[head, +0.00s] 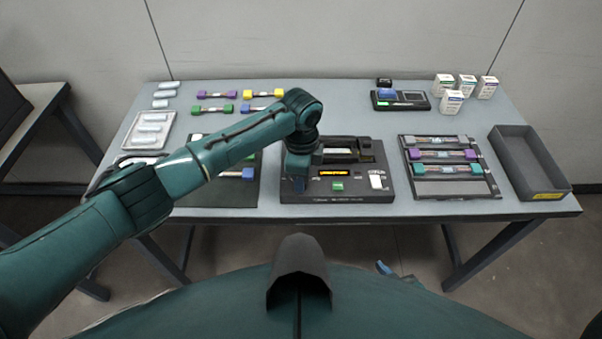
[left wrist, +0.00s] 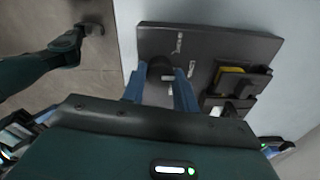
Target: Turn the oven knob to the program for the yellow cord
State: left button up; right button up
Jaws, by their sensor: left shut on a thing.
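The dark splicing machine (head: 376,150) stands at the middle of the table, with a lit orange-yellow display (head: 333,172) and a green button (head: 338,186). My left gripper (head: 298,185) is down at its front left corner and hides the oven knob there in the head view. In the left wrist view, the blue fingers of my left gripper (left wrist: 160,92) are on either side of the dark round knob (left wrist: 159,69) and shut on it. The display text is too small to read. Part of my right arm shows in the left wrist view; its jaws are not clear.
Yellow-ended (head: 277,93), purple, green and blue cords lie at the back left. A rack (head: 455,188) with several cords, a grey bin (head: 520,150), a small device (head: 400,101) and white boxes (head: 452,102) stand to the right.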

dwell(0.3)
pick_arm(q)
jog(key=o, duration=1)
jog(key=shift+c, duration=0.2)
notch_tip(320, 180, up, 13)
jog(key=shift+r, duration=0.15)
jog(key=shift+s, duration=0.1)
